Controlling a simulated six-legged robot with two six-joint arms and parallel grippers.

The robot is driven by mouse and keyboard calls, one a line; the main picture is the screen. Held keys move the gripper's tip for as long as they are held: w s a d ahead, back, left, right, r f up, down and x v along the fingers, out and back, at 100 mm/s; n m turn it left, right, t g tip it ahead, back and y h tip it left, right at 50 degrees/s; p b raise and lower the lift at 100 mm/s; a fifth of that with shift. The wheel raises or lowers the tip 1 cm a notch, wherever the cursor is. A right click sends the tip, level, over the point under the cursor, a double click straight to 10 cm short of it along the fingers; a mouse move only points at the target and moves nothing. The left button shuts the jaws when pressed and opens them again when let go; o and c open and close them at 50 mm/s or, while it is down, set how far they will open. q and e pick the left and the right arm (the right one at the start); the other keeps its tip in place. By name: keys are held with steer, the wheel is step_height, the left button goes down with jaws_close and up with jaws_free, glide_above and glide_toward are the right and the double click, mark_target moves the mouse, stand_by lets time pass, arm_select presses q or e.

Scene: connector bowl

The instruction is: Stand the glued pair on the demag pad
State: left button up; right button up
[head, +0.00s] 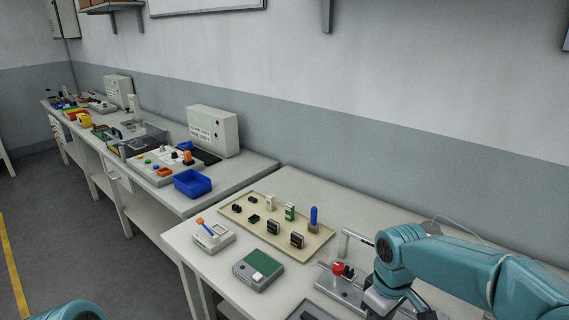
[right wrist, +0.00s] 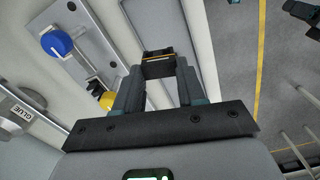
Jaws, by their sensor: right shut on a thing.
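My right gripper (right wrist: 158,64) is shut on a small dark block with a thin gold strip (right wrist: 158,55), seen between its fingertips in the right wrist view. It may be the glued pair; I cannot make out a joint. In the head view my right arm reaches in from the right, with its gripper low near the bottom edge, and the held block cannot be made out there. A grey box with a dark green top and a white patch (head: 258,268) stands on the near bench; I cannot tell whether it is the demag pad. My left gripper is out of view.
A beige tray (head: 237,226) with several small connectors and a blue upright piece lies behind. A grey device with an orange lever (head: 212,234) stands left. A fixture with a red knob (head: 338,268) is beside my right arm. The right wrist view shows a blue knob (right wrist: 57,42).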

steer(key=m, duration=0.7)
steer(key=shift+w+a, duration=0.1)
steer(key=shift+w, duration=0.3)
